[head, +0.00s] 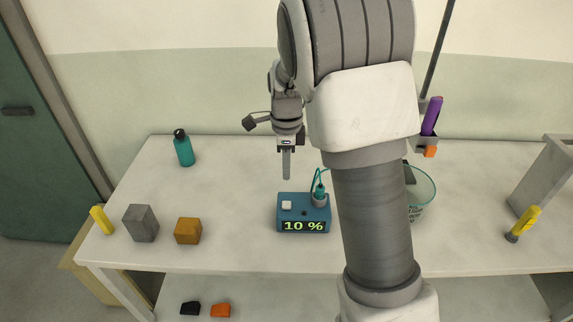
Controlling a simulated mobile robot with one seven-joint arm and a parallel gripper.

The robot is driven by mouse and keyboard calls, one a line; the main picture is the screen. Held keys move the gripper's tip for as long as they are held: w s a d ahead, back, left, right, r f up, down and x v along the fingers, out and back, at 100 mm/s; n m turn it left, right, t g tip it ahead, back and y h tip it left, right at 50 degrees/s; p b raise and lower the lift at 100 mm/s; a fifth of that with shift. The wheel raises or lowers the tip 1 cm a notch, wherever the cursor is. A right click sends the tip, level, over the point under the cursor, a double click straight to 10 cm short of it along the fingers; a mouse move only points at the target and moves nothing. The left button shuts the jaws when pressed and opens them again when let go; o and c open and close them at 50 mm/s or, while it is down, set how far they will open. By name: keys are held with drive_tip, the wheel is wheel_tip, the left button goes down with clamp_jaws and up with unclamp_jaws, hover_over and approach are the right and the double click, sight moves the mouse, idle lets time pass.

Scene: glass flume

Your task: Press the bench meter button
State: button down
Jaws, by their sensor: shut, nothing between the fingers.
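The bench meter (288,225) is a blue box near the front middle of the white bench. Its display (304,226) reads "10 %" in green. A pale square button (287,205) sits on its top left, with a small dark knob or spot beside it. A grey probe with a teal cable (319,190) stands at its right end. My gripper (286,177) points down with its fingers shut and empty. In the picture it is above the button and apart from the meter; its exact height and depth are hard to tell.
A grey block (141,223), an ochre block (188,231) and a teal bottle (184,149) stand on the left of the bench (230,170). A glass beaker (424,186) is partly hidden behind my arm. A yellow-handled tool (526,222) is at right.

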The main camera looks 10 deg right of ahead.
sight(286, 204)
wheel_tip(286, 204, down, 10)
drive_tip(key=shift+r, duration=0.1)
idle(0.4)
